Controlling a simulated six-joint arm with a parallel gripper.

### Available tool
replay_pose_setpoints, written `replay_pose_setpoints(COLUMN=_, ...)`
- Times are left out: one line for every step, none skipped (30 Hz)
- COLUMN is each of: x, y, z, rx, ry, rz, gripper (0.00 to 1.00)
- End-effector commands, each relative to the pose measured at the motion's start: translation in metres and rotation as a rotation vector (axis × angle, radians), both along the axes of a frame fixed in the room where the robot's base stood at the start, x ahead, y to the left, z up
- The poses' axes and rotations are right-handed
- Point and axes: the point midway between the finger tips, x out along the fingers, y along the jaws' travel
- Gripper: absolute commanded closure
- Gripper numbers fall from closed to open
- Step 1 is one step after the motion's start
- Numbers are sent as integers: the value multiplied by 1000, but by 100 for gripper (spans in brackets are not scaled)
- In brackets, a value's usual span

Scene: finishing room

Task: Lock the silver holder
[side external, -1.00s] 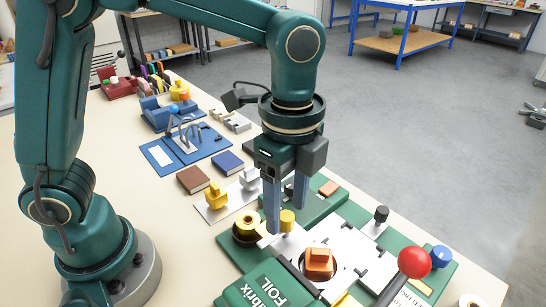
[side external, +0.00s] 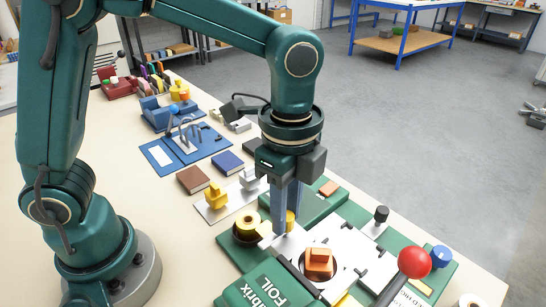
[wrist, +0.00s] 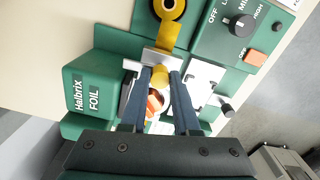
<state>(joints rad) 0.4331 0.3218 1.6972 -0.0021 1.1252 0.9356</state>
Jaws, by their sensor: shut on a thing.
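The silver holder (side external: 345,240) is a pale plate assembly on the green machine, in the lower right of the side view. It also shows in the wrist view (wrist: 200,82), partly behind the fingers. A yellow knob (side external: 291,219) stands at its left end, and it shows between the fingers in the wrist view (wrist: 159,76). My gripper (side external: 284,222) points down with its fingers shut on the yellow knob; the wrist view shows one finger on each side (wrist: 160,80). The fingers hide part of the knob.
The green Halbrix FOIL box (side external: 265,288) stands in front of the holder. A red ball-topped lever (side external: 414,262) rises at right. A yellow foil roll (side external: 246,227) is left of the knob. A black knob (side external: 381,214) stands behind the plates.

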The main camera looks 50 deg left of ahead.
Motion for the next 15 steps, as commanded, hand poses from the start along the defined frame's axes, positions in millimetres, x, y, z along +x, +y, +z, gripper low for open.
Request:
replay_pose_setpoints(x=0, y=0, z=0, rx=-1, ry=-1, rz=20, gripper=100)
replay_pose_setpoints(x=0, y=0, z=0, rx=-1, ry=-1, rz=35, gripper=100)
replay_pose_setpoints(x=0, y=0, z=0, rx=-1, ry=-1, rz=58, gripper=100)
replay_pose_setpoints(x=0, y=0, z=1, rx=-1, ry=-1, rz=78, gripper=100)
replay_pose_setpoints(x=0, y=0, z=1, rx=0, ry=-1, rz=99, gripper=100)
replay_pose_setpoints(x=0, y=0, z=1, rx=0, ry=-1, rz=129, gripper=100)
replay_pose_setpoints(x=0, y=0, z=1, rx=0, ry=-1, rz=153, gripper=100)
replay_pose_setpoints(x=0, y=0, z=1, rx=0, ry=-1, rz=179, gripper=100)
replay_pose_setpoints(x=0, y=0, z=1, rx=-1, ry=-1, rz=214, gripper=100)
replay_pose_setpoints(x=0, y=0, z=1, rx=-1, ry=-1, rz=242, gripper=100)
replay_pose_setpoints(x=0, y=0, z=1, rx=-1, ry=-1, rz=271, gripper=100)
replay_pose_setpoints(x=0, y=0, z=1, rx=-1, ry=-1, rz=309, gripper=100)
replay_pose_setpoints(x=0, y=0, z=1, rx=-1, ry=-1, rz=337, gripper=100)
replay_pose_setpoints(x=0, y=0, z=1, rx=-2, ry=-1, rz=366, gripper=100)
replay_pose_setpoints(x=0, y=0, z=1, rx=-2, ry=-1, rz=404, gripper=100)
